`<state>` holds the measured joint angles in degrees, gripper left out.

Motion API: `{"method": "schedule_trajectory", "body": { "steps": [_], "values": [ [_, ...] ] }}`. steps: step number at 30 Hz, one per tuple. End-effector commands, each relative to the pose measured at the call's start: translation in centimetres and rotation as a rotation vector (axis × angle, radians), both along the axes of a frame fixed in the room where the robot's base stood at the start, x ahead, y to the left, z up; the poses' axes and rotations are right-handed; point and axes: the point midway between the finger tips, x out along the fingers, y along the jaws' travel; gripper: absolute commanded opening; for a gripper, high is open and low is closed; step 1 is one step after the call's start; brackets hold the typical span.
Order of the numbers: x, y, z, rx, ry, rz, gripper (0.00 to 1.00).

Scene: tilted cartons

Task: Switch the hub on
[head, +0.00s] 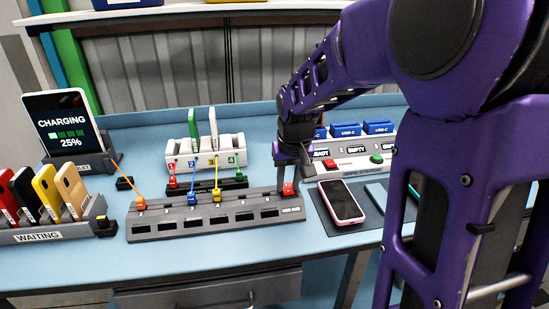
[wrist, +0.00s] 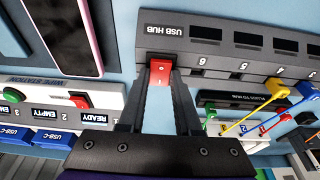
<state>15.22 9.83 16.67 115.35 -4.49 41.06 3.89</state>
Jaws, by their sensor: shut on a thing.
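The grey USB hub (head: 218,218) lies on the blue bench, with a row of slots along its front. Its red rocker switch (head: 289,189) is at the right end, above the "USB HUB" label, and also shows in the wrist view (wrist: 161,68). My gripper (head: 290,163) reaches down to that end from above. In the wrist view its two fingers (wrist: 161,84) are on either side of the red switch, shut on it. I cannot tell which side of the rocker is pressed down. Orange, blue and yellow plugs sit in the hub's left part.
A white charging stand (head: 207,150) and a dark plug strip (wrist: 243,99) stand behind the hub. A pink-edged phone (head: 342,203) lies on a dark mat to the right, near a white station (head: 345,160). A "WAITING" rack (head: 40,236) and a charging tablet (head: 58,121) are left.

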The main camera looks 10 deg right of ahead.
Motion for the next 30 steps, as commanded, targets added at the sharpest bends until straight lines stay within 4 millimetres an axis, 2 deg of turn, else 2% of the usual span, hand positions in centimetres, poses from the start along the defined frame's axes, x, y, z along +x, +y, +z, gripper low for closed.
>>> {"method": "schedule_trajectory", "body": {
  "steps": [2,10,23,24,28,30],
  "values": [
    [0.3,0.1,0.79,0.002,0.052,0.002,0.0],
    [0.73,0.08,0.45,0.001,0.193,0.001,0.0],
    [0.78,-0.01,0.07,-0.001,0.219,-0.001,0.0],
    [0.78,-0.01,0.07,-0.001,0.218,-0.001,0.38],
    [0.75,-0.01,0.08,-0.001,0.219,0.0,0.61],
    [0.74,-0.01,0.08,-0.001,0.219,0.0,0.62]
  ]
}}
